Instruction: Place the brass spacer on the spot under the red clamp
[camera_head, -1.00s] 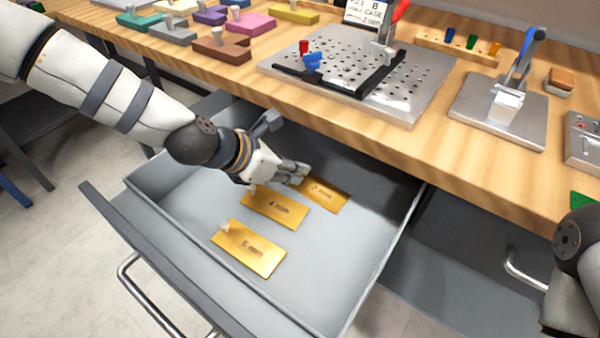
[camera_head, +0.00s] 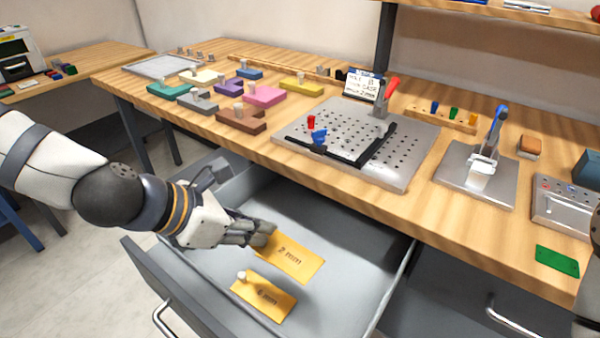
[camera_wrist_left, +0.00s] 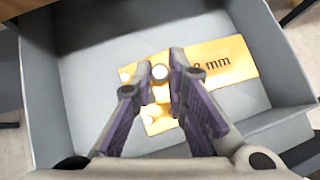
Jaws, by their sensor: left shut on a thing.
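The brass spacer marked 2 mm (camera_head: 287,257) is a flat yellow plate, held by my left gripper (camera_head: 258,236) above the open drawer. In the left wrist view, my left gripper (camera_wrist_left: 161,75) is shut around the plate's pale knob, and the 2 mm spacer (camera_wrist_left: 215,58) extends to the right. Another brass plate, marked 6 mm (camera_head: 264,297), lies in the drawer. The 4 mm plate is not distinguishable in the head view. The red clamp (camera_head: 388,92) stands at the back of the perforated plate (camera_head: 345,130); the spot under it is hard to make out. My right gripper is out of view.
The grey drawer (camera_head: 398,280) is pulled out below the wooden bench (camera_head: 455,225). Colored knobbed blocks, including a brown one (camera_head: 240,119), stand left of the perforated plate. A blue-handled clamp (camera_head: 490,145) stands to its right. Black bars and small red and blue pieces sit on the plate.

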